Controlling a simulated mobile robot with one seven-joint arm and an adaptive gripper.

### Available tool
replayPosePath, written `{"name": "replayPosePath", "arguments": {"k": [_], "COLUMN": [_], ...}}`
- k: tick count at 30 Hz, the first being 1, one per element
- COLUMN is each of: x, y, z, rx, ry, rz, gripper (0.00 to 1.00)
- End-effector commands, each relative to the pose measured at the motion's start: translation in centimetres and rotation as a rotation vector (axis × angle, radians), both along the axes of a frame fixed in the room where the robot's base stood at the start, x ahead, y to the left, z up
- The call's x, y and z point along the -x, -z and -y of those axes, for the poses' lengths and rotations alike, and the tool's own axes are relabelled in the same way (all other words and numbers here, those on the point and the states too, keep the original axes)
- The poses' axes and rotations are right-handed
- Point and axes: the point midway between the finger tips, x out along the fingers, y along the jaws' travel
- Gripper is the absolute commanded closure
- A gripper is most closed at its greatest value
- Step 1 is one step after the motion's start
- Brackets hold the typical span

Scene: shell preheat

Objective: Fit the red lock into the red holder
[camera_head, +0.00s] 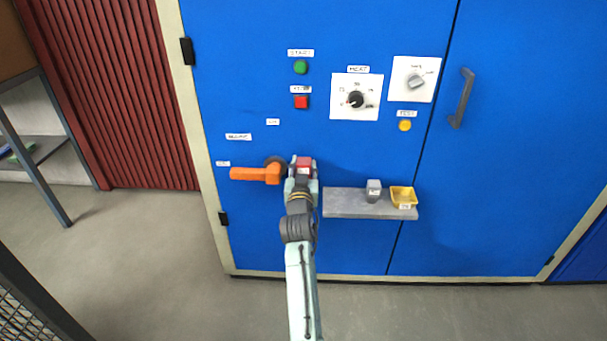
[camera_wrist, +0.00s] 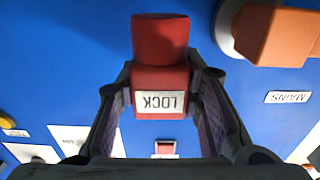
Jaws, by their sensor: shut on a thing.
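The red lock (camera_head: 304,161) is between the fingers of my gripper (camera_head: 302,174), in front of the blue cabinet, just right of the orange handle. In the wrist view the lock (camera_wrist: 160,92) shows its white LOCK label upside down, with a finger pressed on each side. A darker red rounded piece (camera_wrist: 160,38) adjoins the lock's upper edge there. I cannot tell whether it is the red holder or part of the lock. No separate red holder stands out in the head view; my gripper hides the panel behind it.
The orange handle (camera_head: 256,174) on its dark round base is close at left. A grey shelf (camera_head: 345,206) juts out at right, bearing a grey block (camera_head: 373,191) and a yellow tray (camera_head: 403,196). Above are a green button (camera_head: 300,67), a red button (camera_head: 301,102) and dials.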

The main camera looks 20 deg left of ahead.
Motion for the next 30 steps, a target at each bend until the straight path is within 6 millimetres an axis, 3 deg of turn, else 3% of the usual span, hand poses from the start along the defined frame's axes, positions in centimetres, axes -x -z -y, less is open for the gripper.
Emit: {"name": "replayPosePath", "arguments": {"k": [4, 12, 27, 28, 30], "x": [-0.7, -0.6, -0.6, -0.6, -0.6], "y": [0.5, 3.5, 4.4, 4.3, 4.3], "z": [-0.3, -0.3, -0.3, -0.3, -0.3], "rx": [0.002, 0.0, 0.0, 0.0, 0.001], "ry": [0.0, -0.001, 0.0, 0.0, 0.0], "rz": [0.0, 0.0, 0.001, 0.0, 0.0], "gripper": [0.96, 0.96, 0.96, 0.64, 0.59]}}
